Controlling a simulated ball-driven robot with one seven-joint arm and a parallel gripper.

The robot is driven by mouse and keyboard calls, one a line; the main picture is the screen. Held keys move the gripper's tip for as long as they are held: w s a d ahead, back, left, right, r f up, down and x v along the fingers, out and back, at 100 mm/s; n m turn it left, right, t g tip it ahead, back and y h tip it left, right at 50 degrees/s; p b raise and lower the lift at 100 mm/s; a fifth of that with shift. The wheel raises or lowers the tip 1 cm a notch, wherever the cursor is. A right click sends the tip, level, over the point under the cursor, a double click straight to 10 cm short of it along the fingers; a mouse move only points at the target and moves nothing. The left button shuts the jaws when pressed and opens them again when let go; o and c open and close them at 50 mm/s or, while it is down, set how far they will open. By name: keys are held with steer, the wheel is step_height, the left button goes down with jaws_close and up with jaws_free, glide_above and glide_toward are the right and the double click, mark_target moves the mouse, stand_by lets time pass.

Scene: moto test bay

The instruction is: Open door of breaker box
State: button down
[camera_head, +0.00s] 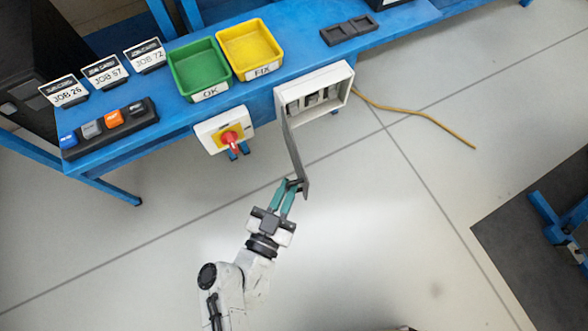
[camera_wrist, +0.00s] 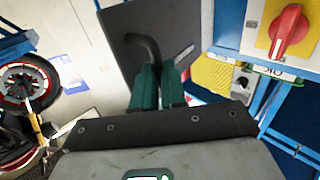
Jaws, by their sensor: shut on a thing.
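The breaker box (camera_head: 314,88) is a pale grey box on the front edge of the blue bench, with dark breakers inside. Its dark grey door (camera_head: 296,155) stands open, swung out from the box's left side toward me. In the wrist view the door (camera_wrist: 126,38) fills the upper middle, with a dark curved handle (camera_wrist: 148,45) on it. My gripper (camera_head: 292,184) has green fingers and is shut on the handle at the door's free end. The fingers (camera_wrist: 158,72) also show in the wrist view. The exact contact at the fingertips is partly hidden.
A red and yellow rotary switch (camera_head: 230,138) sits left of the box on the bench front. Green (camera_head: 199,70) and yellow (camera_head: 249,50) bins stand on the bench above. A yellow cable (camera_head: 420,115) runs over the floor at right. The floor around my arm is clear.

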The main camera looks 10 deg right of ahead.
steer(key=shift+w+a+r, duration=0.15)
steer(key=shift+w+a, duration=0.15)
steer(key=shift+a, duration=0.05)
steer(key=c, duration=1.2)
jaws_free()
steer(key=shift+s+a, duration=0.1)
steer(key=shift+s, duration=0.05)
steer(key=b+v, duration=0.1)
steer(key=v, duration=0.9)
steer(key=shift+s+a, duration=0.1)
steer(key=shift+s, duration=0.15)
